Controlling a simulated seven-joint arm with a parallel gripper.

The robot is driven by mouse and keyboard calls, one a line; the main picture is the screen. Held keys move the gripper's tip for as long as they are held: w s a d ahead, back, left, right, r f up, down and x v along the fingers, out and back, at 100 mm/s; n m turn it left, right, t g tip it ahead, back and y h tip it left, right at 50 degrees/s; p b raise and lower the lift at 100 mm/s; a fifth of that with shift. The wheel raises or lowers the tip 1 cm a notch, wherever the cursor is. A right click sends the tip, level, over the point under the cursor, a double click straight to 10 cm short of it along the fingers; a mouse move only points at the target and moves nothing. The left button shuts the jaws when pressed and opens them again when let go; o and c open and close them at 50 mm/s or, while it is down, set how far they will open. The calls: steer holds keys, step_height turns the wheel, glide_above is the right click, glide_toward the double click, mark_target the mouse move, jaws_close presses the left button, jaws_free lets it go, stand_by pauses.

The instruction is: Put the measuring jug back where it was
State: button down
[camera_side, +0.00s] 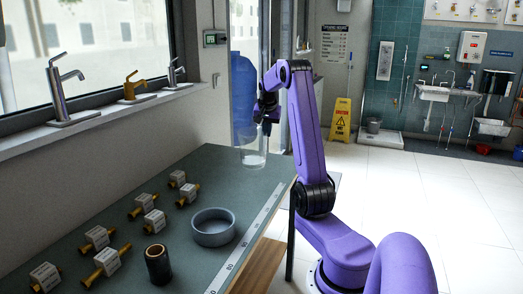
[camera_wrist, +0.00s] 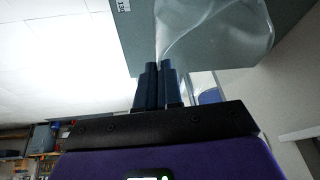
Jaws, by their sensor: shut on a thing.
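The measuring jug (camera_side: 253,150) is clear and see-through. In the side view it hangs at my gripper (camera_side: 266,118), near the far end of the grey-green bench top (camera_side: 210,165). In the wrist view the clear jug (camera_wrist: 222,30) fills the upper middle, and the dark fingers of my gripper (camera_wrist: 158,72) are closed together at its near edge. My gripper is shut on the jug. The side view does not show clearly whether the jug's base touches the bench.
A round grey dish (camera_side: 213,228) and a dark cylinder (camera_side: 158,264) stand on the near bench. Several brass valves with white labels, such as this one (camera_side: 154,221), lie along the left. Taps stand on the window sill (camera_side: 100,115). A blue water bottle (camera_side: 243,90) is behind the jug.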

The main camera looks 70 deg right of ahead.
steer(key=w+d+f, duration=0.4)
steer(key=d+f, duration=0.1)
steer(key=f, duration=0.4)
steer(key=shift+d+f, duration=0.35)
steer(key=shift+f, duration=0.05)
steer(key=shift+w+f, duration=0.1)
steer(key=shift+f, duration=0.05)
steer(key=c, duration=1.3)
jaws_free()
